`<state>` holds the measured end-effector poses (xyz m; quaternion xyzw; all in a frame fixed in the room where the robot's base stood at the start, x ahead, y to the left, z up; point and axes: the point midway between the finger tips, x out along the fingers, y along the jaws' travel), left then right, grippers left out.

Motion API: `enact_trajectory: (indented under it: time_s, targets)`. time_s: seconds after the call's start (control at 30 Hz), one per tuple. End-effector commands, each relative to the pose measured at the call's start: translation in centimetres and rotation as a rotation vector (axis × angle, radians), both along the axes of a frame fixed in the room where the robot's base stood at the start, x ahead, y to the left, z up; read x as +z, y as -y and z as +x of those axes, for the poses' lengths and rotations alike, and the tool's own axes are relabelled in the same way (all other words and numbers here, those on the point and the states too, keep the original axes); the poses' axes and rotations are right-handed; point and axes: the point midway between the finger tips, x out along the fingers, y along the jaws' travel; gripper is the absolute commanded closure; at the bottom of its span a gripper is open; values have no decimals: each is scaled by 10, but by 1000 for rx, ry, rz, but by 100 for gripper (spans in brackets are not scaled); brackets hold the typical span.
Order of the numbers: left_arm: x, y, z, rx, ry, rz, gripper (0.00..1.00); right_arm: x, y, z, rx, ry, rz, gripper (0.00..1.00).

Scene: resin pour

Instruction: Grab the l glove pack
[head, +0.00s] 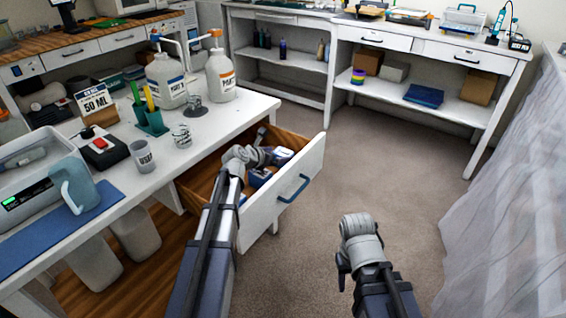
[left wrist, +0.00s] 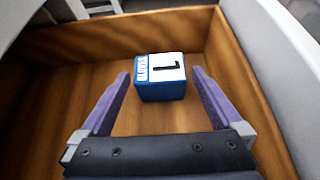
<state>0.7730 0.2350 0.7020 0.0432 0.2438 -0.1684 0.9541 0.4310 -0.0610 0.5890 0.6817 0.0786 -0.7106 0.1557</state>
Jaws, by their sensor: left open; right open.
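The L glove pack (left wrist: 160,78) is a small blue box with a white top marked with a black L. It sits on the wooden floor of the open drawer (head: 206,187). In the left wrist view my left gripper (left wrist: 160,90) is open, its two purple fingers pointing at the pack, one to each side of its near end. In the head view my left gripper (head: 268,156) reaches into the drawer and partly hides the blue-and-white packs there (head: 260,178). My right gripper (head: 343,266) is over the carpet, away from the drawer.
The drawer front (head: 290,192) with its blue handle and the wooden side walls surround the left gripper. The white workbench (head: 215,122) above carries bottles, cups and a scale. Open carpet (head: 390,170) lies to the right, beside a translucent curtain (head: 510,190).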

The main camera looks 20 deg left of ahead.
Motion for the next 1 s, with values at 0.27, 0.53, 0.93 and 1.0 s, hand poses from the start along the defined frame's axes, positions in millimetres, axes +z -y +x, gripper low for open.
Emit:
enact_trajectory:
  time_s: [0.27,0.53,0.93,1.0]
  targets:
    - [-8,5,14,1,1,-1,0,-8,0,0,1,1,-2,50]
    - [-8,4,14,1,1,-1,22,-8,0,0,0,1,-2,50]
    - [-8,4,14,1,1,-1,67,-8,0,0,0,1,-2,50]
    - [-8,4,14,1,1,-1,67,-8,0,0,0,1,-2,50]
